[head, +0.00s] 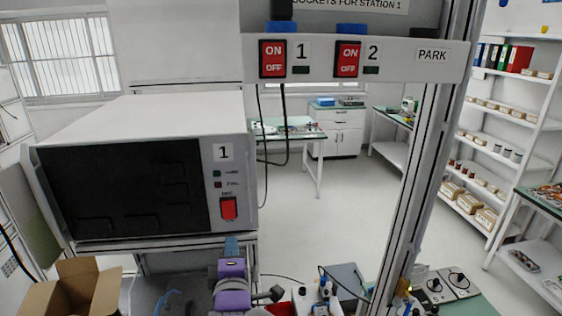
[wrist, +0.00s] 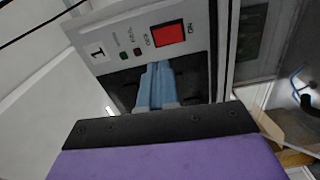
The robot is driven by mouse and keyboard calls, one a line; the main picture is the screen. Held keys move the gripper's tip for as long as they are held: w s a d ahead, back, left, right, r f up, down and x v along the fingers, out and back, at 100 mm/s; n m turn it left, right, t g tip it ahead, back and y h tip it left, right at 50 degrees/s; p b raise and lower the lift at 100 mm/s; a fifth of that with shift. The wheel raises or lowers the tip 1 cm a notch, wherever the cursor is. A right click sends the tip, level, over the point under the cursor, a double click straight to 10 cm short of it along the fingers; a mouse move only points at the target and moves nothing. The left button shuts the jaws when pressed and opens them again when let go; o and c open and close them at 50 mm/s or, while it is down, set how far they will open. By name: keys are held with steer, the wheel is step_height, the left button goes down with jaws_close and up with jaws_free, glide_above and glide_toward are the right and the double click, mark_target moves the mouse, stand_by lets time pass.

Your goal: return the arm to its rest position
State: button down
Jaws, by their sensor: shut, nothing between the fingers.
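My gripper (head: 232,246) is in front of the lower right of the white tester box (head: 140,112) labelled 1, at the bottom middle of the head view. In the wrist view its blue fingers (wrist: 155,84) are shut together and empty. The same red switch (head: 228,208) shows in the head view above and near the gripper. I cannot tell whether the fingertips touch the panel. My purple arm runs down from the gripper.
A rail (head: 355,60) with two red ON/OFF switches and a PARK label crosses above. A metal post (head: 415,180) stands at the right. An open cardboard box (head: 72,290) is at bottom left. Small bottles and devices stand right of my arm. Free floor lies behind.

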steer(key=s+d+f+m+g+h+b, duration=0.1)
steer(key=s+d+f+m+g+b, duration=0.1)
steer(key=s+d+f+m+g, duration=0.4)
steer(key=s+d+f+m+g+h+b, duration=0.1)
steer(key=s+d+f+m+g+b, duration=0.2)
steer(key=d+f, duration=0.45)
steer(key=s+d+f+m+g+h+b, duration=0.1)
steer(key=s+d+m+g, duration=0.4)
steer(key=s+d, duration=0.3)
steer(key=s+d+f+m+g+h+b, duration=0.1)
steer(key=s+d+f+m+g+b, duration=0.1)
steer(key=s+d+m+g, duration=0.3)
steer(key=shift+s+d+f+m, duration=0.4)
steer(key=shift+s+d, duration=1.6)
steer(key=shift+s, duration=3.3)
steer(key=shift+r, duration=0.15)
steer(key=shift+a, duration=0.45)
steer(key=shift+d, duration=0.3)
